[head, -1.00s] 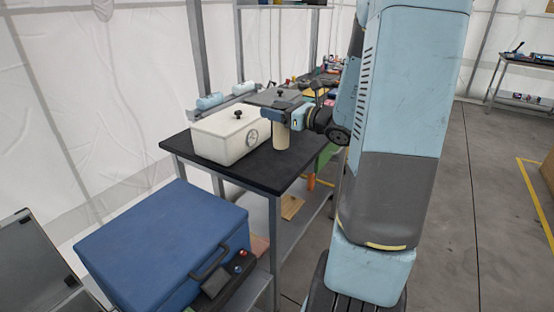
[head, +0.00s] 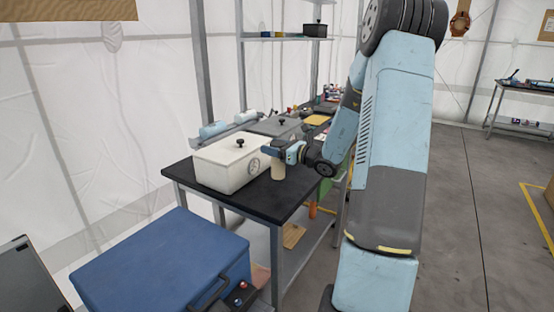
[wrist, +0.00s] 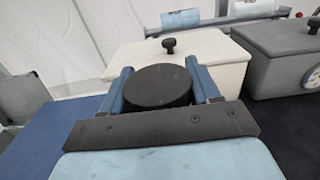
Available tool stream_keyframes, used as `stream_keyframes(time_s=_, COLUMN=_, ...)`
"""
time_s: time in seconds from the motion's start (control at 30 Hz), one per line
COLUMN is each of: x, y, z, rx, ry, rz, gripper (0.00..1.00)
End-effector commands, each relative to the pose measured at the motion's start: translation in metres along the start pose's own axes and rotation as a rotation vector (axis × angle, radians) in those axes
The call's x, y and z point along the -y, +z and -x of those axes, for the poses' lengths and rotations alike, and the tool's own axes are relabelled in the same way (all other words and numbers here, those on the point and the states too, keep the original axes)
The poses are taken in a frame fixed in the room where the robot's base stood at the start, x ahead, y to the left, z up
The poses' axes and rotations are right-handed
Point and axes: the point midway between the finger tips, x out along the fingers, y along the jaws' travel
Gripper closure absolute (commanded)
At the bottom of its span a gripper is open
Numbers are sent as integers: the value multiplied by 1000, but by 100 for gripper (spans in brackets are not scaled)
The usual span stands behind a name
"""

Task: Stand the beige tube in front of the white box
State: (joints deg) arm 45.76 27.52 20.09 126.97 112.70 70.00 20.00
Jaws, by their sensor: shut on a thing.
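The white box (head: 228,166) with a black lid knob stands on the black table top; it also shows in the wrist view (wrist: 212,50). The beige tube (head: 278,170) is upright beside the box's right end in the head view, with its lower part showing below my gripper (head: 272,152). In the wrist view a round dark top (wrist: 158,86), seemingly the tube's, sits between the two blue fingers of my gripper (wrist: 160,88). The fingers are shut on it. The white box lies just beyond them. Whether the tube's base touches the table is hard to tell.
The black table (head: 262,204) has free room at its front right corner. A blue case (head: 165,262) stands nearer, at the lower left. A grey box (head: 275,125) is behind the white box, and blue-white rolls (head: 213,129) lie behind it.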

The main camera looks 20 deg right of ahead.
Motion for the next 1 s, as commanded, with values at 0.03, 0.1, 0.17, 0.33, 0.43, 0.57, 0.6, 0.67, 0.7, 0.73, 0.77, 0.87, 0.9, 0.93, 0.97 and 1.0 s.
stream_keyframes(time_s=0.03, x=4, y=-6, z=-3, rx=1, ry=0, rz=-1, gripper=91)
stream_keyframes(time_s=0.1, x=8, y=-12, z=-6, rx=1, ry=0, rz=0, gripper=91)
stream_keyframes(time_s=0.17, x=10, y=-16, z=-8, rx=1, ry=0, rz=0, gripper=91)
stream_keyframes(time_s=0.33, x=14, y=-21, z=-11, rx=1, ry=0, rz=1, gripper=91)
stream_keyframes(time_s=0.43, x=17, y=-26, z=-13, rx=1, ry=0, rz=0, gripper=91)
stream_keyframes(time_s=0.57, x=17, y=-44, z=-13, rx=0, ry=0, rz=-3, gripper=91)
stream_keyframes(time_s=0.6, x=17, y=-49, z=-13, rx=0, ry=0, rz=-2, gripper=91)
stream_keyframes(time_s=0.67, x=17, y=-54, z=-13, rx=0, ry=0, rz=-1, gripper=91)
stream_keyframes(time_s=0.7, x=16, y=-56, z=-13, rx=1, ry=0, rz=0, gripper=91)
stream_keyframes(time_s=0.73, x=16, y=-56, z=-13, rx=1, ry=0, rz=1, gripper=91)
stream_keyframes(time_s=0.77, x=16, y=-56, z=-13, rx=1, ry=0, rz=1, gripper=91)
stream_keyframes(time_s=0.87, x=17, y=-56, z=-13, rx=1, ry=0, rz=2, gripper=91)
stream_keyframes(time_s=0.9, x=17, y=-56, z=-13, rx=1, ry=0, rz=2, gripper=91)
stream_keyframes(time_s=0.93, x=17, y=-56, z=-13, rx=1, ry=0, rz=2, gripper=91)
stream_keyframes(time_s=0.97, x=17, y=-56, z=-13, rx=1, ry=0, rz=1, gripper=91)
stream_keyframes(time_s=1.0, x=17, y=-57, z=-13, rx=1, ry=0, rz=1, gripper=91)
